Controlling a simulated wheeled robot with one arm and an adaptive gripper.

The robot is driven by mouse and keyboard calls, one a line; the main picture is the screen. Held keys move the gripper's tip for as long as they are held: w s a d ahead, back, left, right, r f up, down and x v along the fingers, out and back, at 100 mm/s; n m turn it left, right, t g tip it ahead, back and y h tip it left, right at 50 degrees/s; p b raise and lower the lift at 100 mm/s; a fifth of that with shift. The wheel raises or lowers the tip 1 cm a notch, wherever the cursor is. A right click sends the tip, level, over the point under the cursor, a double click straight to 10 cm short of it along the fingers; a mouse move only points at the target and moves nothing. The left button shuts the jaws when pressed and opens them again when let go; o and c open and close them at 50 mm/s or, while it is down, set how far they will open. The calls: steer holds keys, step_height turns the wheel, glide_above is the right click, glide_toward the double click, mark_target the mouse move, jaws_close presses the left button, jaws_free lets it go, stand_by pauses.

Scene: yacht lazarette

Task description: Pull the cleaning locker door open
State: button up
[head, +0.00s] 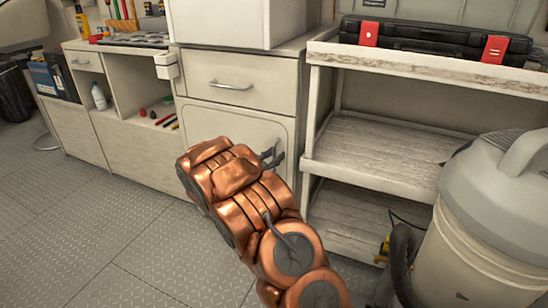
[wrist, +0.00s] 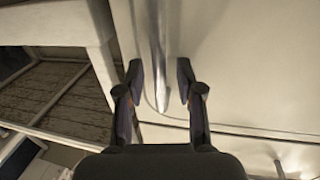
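The pale locker door (head: 230,122), set below a drawer (head: 240,82), is shut in the head view. It also fills the upper right of the wrist view (wrist: 240,60). Its metal bar handle (wrist: 158,50) lies near the door's edge by the shelves, and my arm hides it in the head view. My gripper (wrist: 159,80) is open, with one dark finger on each side of the handle's end. A gap shows on both sides, so neither finger seems to touch it. In the head view my gripper (head: 271,154) is at the door's right side.
White shelves (head: 370,160) stand right of the door, with a black case (head: 435,40) on top. A large grey-lidded vacuum (head: 490,210) stands at the front right. A low cabinet (head: 140,145) with open cubbies is at left. The floor (head: 120,220) left of my arm is clear.

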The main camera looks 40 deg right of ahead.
jaws_close()
stand_by(0.7)
